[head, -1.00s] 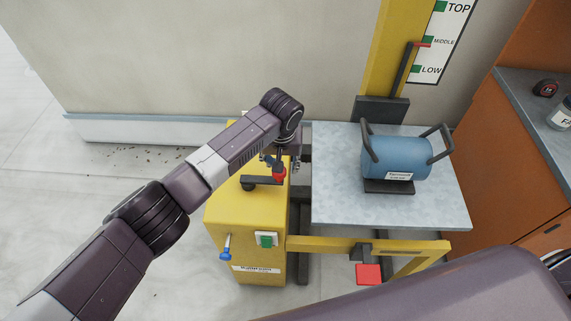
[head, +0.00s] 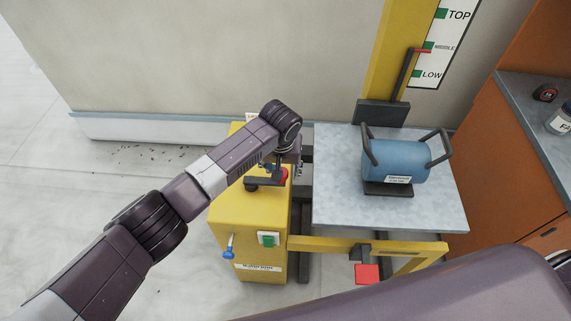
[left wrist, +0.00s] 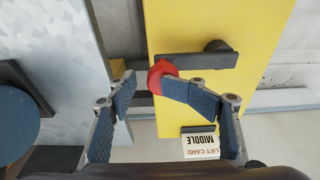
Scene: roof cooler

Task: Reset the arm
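My left arm reaches in from the left in the head view. Its gripper (head: 283,174) hangs over the yellow lift box (head: 250,225), close to a black lever with a red knob (head: 284,174). The wrist link hides part of it there. In the left wrist view the two blue-padded fingers of the left gripper (left wrist: 148,82) are apart with nothing between the pads. The red knob (left wrist: 158,70) is just beyond the tips and partly behind the right fingertip. I cannot tell whether they touch. My right gripper is not in view.
A blue drum-shaped load (head: 400,160) with dark handles sits on the grey lift table (head: 335,205) to the right. The yellow mast (head: 395,50) stands behind it, beside a TOP/MIDDLE/LOW sign (head: 440,45). An orange cabinet (head: 505,165) is at the right.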

